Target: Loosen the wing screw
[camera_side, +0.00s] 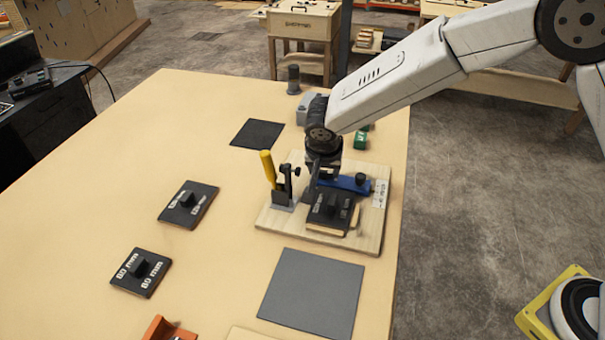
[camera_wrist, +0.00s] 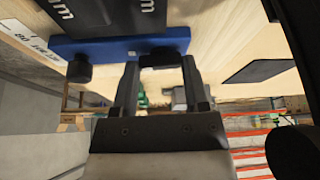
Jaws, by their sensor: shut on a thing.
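A blue bar (camera_side: 345,184) lies on a light wooden board (camera_side: 372,228), and it also shows in the wrist view (camera_wrist: 115,44). My gripper (camera_side: 316,182) points down at the bar's left part. In the wrist view my gripper (camera_wrist: 160,64) has a finger on each side of a small dark part, which looks like the wing screw (camera_wrist: 160,59), and is shut on it. The fingers hide much of its shape. A black knob (camera_side: 361,179) stands at the bar's other end, apart from my fingers; it also shows in the wrist view (camera_wrist: 79,70).
A black labelled block (camera_side: 331,211) sits on the board in front of the bar. A yellow-handled toggle clamp (camera_side: 270,170) stands close to the left of my gripper. Two labelled plates (camera_side: 188,204) (camera_side: 140,272) and a grey mat (camera_side: 312,292) lie on the table.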

